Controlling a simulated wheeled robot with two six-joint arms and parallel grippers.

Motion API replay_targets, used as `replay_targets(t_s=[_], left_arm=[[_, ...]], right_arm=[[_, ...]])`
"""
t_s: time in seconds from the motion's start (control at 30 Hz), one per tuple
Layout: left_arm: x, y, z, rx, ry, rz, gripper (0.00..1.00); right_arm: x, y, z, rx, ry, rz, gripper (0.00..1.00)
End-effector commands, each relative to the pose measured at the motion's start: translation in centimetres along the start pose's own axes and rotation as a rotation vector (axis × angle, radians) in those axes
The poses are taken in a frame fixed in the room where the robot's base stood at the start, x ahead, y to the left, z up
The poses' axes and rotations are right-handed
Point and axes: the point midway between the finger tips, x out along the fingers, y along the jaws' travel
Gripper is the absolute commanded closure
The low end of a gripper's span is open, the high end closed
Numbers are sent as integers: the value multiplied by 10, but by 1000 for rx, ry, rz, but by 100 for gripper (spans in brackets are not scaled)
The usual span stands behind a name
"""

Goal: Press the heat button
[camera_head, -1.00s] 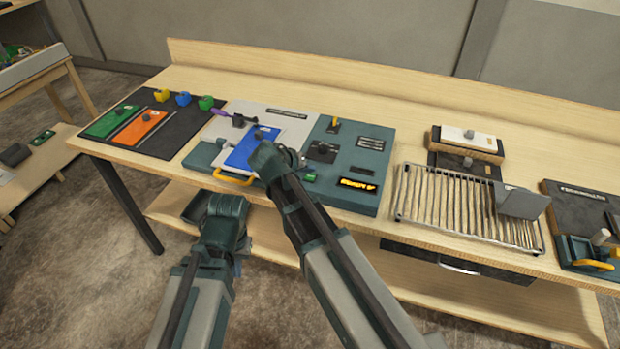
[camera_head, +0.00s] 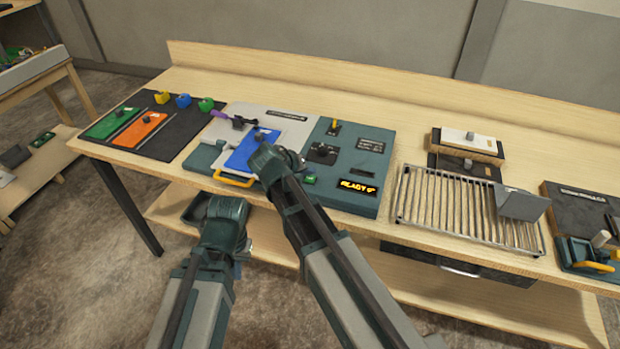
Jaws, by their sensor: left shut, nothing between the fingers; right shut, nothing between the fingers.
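The teal console (camera_head: 350,200) sits on the bench with a lit amber display (camera_head: 358,187) that seems to read "READY" plus a further character. A small green button (camera_head: 310,180) is left of the display; its label is too small to read. My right gripper (camera_head: 264,158) is shut and empty over the front of the blue plate (camera_head: 242,152), left of the green button; its wrist hides the fingertips and part of the console. My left gripper (camera_head: 197,209) is shut and empty, low in front of the bench edge.
A black knob (camera_head: 322,152) and a yellow-tipped switch (camera_head: 334,126) are on the console. A purple-handled tool (camera_head: 222,115) lies behind the blue plate. A wire rack (camera_head: 450,210) stands to the right. Green and orange plates (camera_head: 140,130) lie at the left.

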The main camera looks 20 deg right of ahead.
Motion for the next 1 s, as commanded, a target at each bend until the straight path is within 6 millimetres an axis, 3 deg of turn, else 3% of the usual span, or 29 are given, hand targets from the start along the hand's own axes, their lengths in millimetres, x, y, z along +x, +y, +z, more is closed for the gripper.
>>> replay_targets(t_s=[0.7, 1.0], left_arm=[[0, 0, 0, 0, 0, 0, 100], [9, 1, 0, 0, 0, 0, 100]], right_arm=[[0, 0, 0, 0, 0, 0, 100], [6, -5, 5, 0, 0, 0, 100]])
